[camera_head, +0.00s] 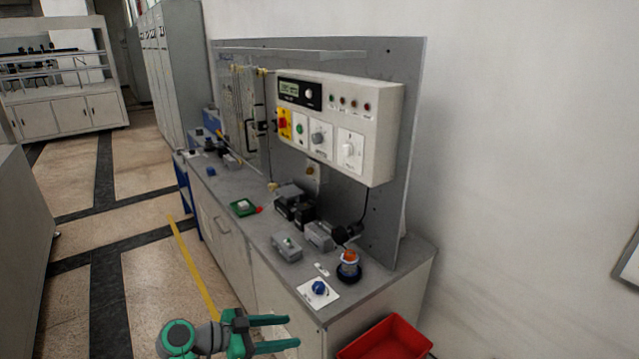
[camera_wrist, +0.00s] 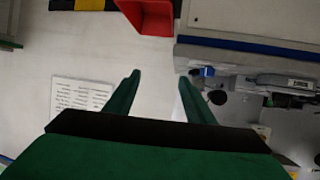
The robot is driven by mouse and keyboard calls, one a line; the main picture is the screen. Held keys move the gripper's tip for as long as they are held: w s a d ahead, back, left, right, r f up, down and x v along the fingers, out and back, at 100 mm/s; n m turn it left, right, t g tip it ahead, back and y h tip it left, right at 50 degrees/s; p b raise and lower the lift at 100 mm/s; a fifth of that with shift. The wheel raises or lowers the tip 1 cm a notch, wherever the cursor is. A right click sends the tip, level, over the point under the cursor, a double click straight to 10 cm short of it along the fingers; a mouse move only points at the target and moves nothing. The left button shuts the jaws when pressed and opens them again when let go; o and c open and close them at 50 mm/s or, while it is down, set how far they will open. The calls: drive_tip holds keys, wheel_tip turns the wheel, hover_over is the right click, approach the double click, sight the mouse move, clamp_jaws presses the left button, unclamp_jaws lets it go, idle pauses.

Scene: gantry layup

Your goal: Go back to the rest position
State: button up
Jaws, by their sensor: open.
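My gripper (camera_head: 290,334) is green and shows at the bottom of the head view, in front of the workbench's front face. Its two fingers are apart with nothing between them. In the wrist view the same open fingers (camera_wrist: 158,92) reach up the picture, and only pale floor shows between them. The gripper touches nothing that I can see.
The workbench top (camera_head: 262,238) holds several small devices, a blue knob on a white plate (camera_head: 319,289) and a green tray (camera_head: 243,207). A control box (camera_head: 340,125) hangs on the panel. A red bin (camera_head: 388,341) is right of my gripper. Floor at left is clear.

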drive_tip(key=d+f+n+t+y, duration=0.2)
drive_tip(key=d+f+n, duration=0.25)
drive_tip(key=f, duration=0.45)
drive_tip(key=s+d+f+n+t+y, duration=0.2)
drive_tip(key=s+d+f+n+y, duration=0.15)
drive_tip(key=s+f, duration=0.45)
drive_tip(key=s+d+f+n+t+y, duration=0.1)
drive_tip(key=s+d+f+n+y, duration=0.2)
drive_tip(key=s+f, duration=0.5)
drive_tip(key=s+a+r+n+t+y, duration=0.1)
drive_tip(key=s+n+y, duration=0.1)
drive_tip(key=s, duration=0.6)
drive_tip(key=s+a+r+n+t+y, duration=0.1)
drive_tip(key=s+r+y, duration=0.1)
drive_tip(key=s, duration=0.5)
drive_tip(key=s+r+m+t, duration=0.1)
drive_tip(key=s+r+t, duration=0.1)
drive_tip(key=s+r, duration=1)
wheel_tip(320, 180, up, 4)
drive_tip(key=shift+s+d+f+t, duration=0.15)
drive_tip(key=shift+s+t, duration=0.1)
drive_tip(key=shift+t, duration=0.15)
